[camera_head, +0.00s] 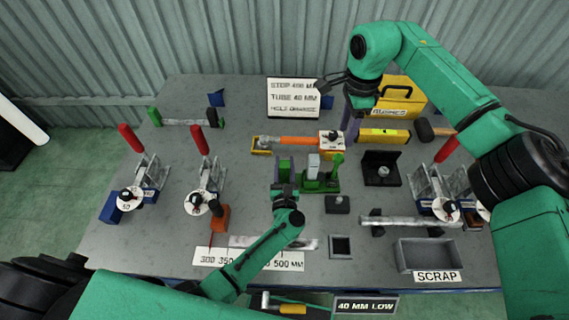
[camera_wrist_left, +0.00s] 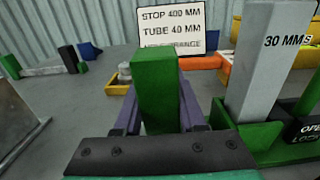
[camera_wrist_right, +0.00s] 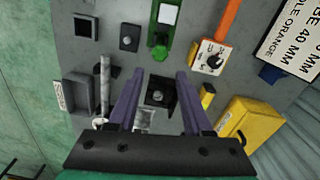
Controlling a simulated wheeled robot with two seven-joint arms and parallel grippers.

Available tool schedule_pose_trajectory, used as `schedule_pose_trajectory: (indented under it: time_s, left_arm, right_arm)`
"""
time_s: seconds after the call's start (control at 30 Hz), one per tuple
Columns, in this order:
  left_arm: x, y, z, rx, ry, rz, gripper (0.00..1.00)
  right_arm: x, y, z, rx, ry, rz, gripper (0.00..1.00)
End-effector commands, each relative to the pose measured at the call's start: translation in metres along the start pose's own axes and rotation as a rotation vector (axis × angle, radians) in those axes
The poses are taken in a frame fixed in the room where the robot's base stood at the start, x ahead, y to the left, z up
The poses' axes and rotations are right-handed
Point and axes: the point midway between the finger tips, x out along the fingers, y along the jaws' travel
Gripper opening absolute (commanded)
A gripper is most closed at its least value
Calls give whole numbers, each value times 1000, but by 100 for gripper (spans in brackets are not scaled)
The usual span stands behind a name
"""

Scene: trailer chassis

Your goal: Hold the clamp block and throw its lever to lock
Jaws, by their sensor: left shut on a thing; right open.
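The clamp block has a green base (camera_head: 322,186) with a grey post (camera_head: 313,165) and a green lever (camera_head: 337,162) standing up on its right side. My left gripper (camera_head: 285,172) is shut on a green upright block (camera_wrist_left: 158,88) at the clamp's left side. In the left wrist view the grey post (camera_wrist_left: 268,70) reads "30 MM", and a black label with "OPEN" and "LOCK" sits at the lower right. My right gripper (camera_head: 349,112) is open and empty, raised behind and right of the clamp. The clamp (camera_wrist_right: 163,25) also shows in the right wrist view.
A black fixture with a round knob (camera_head: 382,168) stands right of the clamp. An orange tool (camera_head: 298,141) lies behind it, near the sign (camera_head: 293,98) reading "STOP 400 MM, TUBE 40 MM". A yellow case (camera_head: 400,95) and a scrap tray (camera_head: 402,258) are at the right.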

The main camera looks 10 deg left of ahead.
Motion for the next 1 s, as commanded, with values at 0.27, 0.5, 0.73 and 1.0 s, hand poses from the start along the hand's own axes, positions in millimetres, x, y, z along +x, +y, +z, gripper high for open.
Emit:
schedule_pose_trajectory:
  time_s: [0.27, 0.5, 0.73, 1.0]
  left_arm:
    - [0, 0, 0, 1, 1, 0, 0]
    - [0, 0, 0, 1, 1, 0, 0]
    - [0, 0, 0, 1, 1, 0, 0]
    - [0, 0, -1, 1, 1, -1, 0]
  right_arm:
    - [0, 0, 0, 0, 0, 0, 50]
    - [0, 0, 0, 0, 0, 0, 50]
    - [2, 9, 22, 83, 88, -14, 0]
    - [13, 55, 88, 479, 374, -294, 0]
